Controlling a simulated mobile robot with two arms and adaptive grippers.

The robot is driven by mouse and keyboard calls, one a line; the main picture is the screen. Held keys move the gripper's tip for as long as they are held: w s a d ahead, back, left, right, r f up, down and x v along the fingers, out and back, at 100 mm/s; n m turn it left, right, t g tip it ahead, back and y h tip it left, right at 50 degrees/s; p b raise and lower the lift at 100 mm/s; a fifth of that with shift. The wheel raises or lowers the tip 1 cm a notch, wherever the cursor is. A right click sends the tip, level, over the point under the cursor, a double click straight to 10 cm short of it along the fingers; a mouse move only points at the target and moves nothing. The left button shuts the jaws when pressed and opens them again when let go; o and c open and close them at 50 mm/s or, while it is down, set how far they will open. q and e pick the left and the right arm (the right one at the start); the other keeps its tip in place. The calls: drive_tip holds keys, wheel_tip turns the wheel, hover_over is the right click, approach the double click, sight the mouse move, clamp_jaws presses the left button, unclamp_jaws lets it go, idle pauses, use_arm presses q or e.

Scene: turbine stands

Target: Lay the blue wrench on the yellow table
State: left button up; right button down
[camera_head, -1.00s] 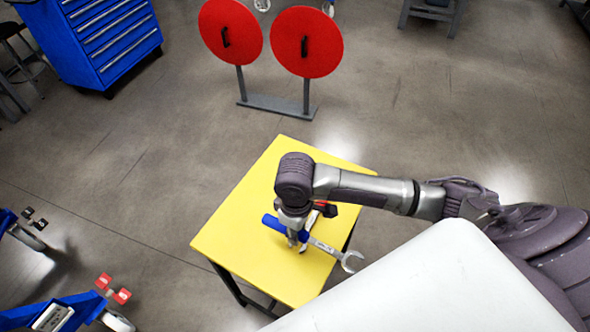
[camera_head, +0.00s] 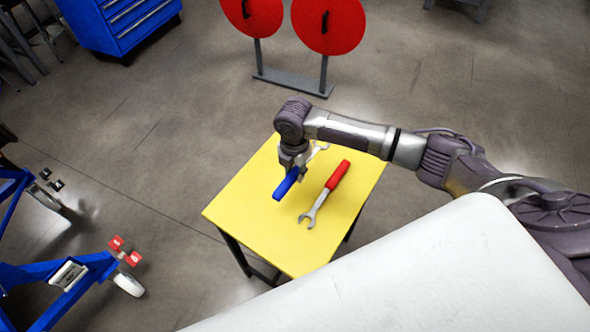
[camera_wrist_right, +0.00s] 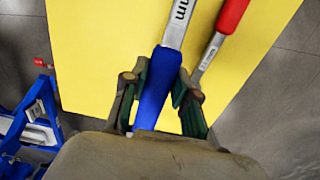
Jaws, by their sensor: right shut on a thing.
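The blue wrench has a blue handle (camera_head: 286,184) and a steel shaft that runs to the upper right in the head view. My right gripper (camera_head: 293,168) is shut on its blue handle, which shows between the fingers in the right wrist view (camera_wrist_right: 157,88). The gripper is over the yellow table (camera_head: 245,210); whether the wrench touches the tabletop I cannot tell. Part of the shaft is hidden behind the gripper in the head view. My left gripper is not in view.
A red-handled wrench (camera_head: 337,176) lies on the table right of the gripper, close to the blue one. The table's left and front parts are bare. A stand with red discs (camera_head: 328,25) is behind; blue wheeled frames (camera_head: 75,285) are at left.

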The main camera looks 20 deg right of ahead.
drive_tip(key=b, duration=0.5)
hover_over(295, 192)
wheel_tip(295, 192, down, 6)
drive_tip(key=shift+r, duration=0.15)
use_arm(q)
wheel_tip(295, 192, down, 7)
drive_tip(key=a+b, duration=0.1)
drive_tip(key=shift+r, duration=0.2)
use_arm(e)
drive_tip(key=shift+f, duration=1.25)
drive_tip(key=c, duration=0.7)
unclamp_jaws()
drive_tip(key=shift+o, duration=0.2)
drive_tip(key=shift+r, duration=0.1)
wheel_tip(295, 192, up, 7)
drive_tip(key=p, duration=0.7)
drive_tip(key=shift+s+a, duration=0.1)
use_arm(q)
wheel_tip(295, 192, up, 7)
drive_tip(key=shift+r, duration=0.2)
